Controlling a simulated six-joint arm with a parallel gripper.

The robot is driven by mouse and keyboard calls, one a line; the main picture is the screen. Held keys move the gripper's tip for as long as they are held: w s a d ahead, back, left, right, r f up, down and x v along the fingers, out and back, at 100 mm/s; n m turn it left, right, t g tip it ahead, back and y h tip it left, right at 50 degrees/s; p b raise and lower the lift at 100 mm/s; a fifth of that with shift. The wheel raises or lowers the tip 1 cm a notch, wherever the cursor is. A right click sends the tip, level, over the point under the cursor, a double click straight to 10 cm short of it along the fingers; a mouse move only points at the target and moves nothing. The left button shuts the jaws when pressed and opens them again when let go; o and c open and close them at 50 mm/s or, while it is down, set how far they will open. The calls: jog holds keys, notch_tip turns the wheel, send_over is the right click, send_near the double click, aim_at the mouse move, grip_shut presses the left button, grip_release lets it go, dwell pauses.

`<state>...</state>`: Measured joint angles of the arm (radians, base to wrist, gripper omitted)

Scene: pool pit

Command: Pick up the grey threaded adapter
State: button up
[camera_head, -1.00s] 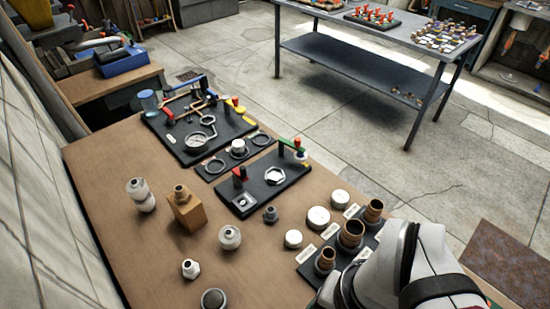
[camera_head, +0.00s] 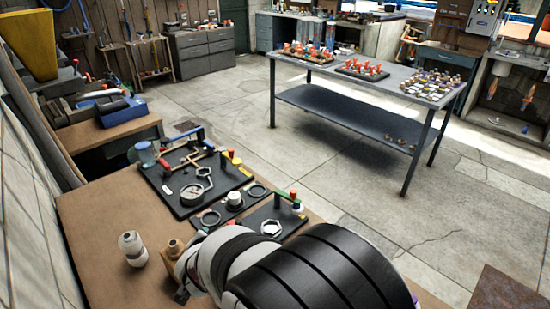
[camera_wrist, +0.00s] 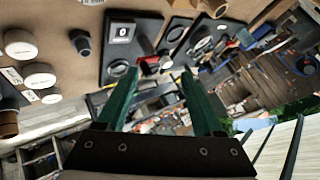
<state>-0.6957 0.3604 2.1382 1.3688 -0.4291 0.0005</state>
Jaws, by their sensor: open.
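A small dark grey fitting (camera_wrist: 80,42), which looks like the grey threaded adapter, stands on the brown bench top in the upper left of the wrist view. In the head view my arm hides it. My gripper (camera_wrist: 159,72) shows two green fingers, spread apart with nothing between them. The fitting is left of the fingers and clear of them. In the head view my arm's big white and black links fill the lower middle, and the fingers cannot be made out.
Black tool boards (camera_head: 175,195) lie on the bench (camera_head: 90,225). White round caps (camera_wrist: 38,75) lie left in the wrist view. A grey table (camera_head: 345,75) stands beyond open floor.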

jog(key=s+f+h, duration=0.2)
jog(key=h, duration=0.1)
jog(key=s+d+f+t+h, duration=0.1)
jog(key=s+f+h, duration=0.1)
jog(key=f+h, duration=0.1)
jog(key=s+d+f+h, duration=0.1)
jog(key=s+f+h, duration=0.1)
jog(key=f+h, duration=0.1)
jog(key=shift+d+f+t, duration=0.2)
jog(key=shift+d+t, duration=0.05)
jog(key=shift+t, duration=0.05)
jog(key=x, duration=1)
jog(key=s+f+x, duration=0.1)
jog(key=x, duration=0.4)
jog(key=shift+w+d+f, duration=0.1)
jog(key=shift+w+d, duration=0.2)
jog(key=shift+d, duration=0.1)
grip_shut()
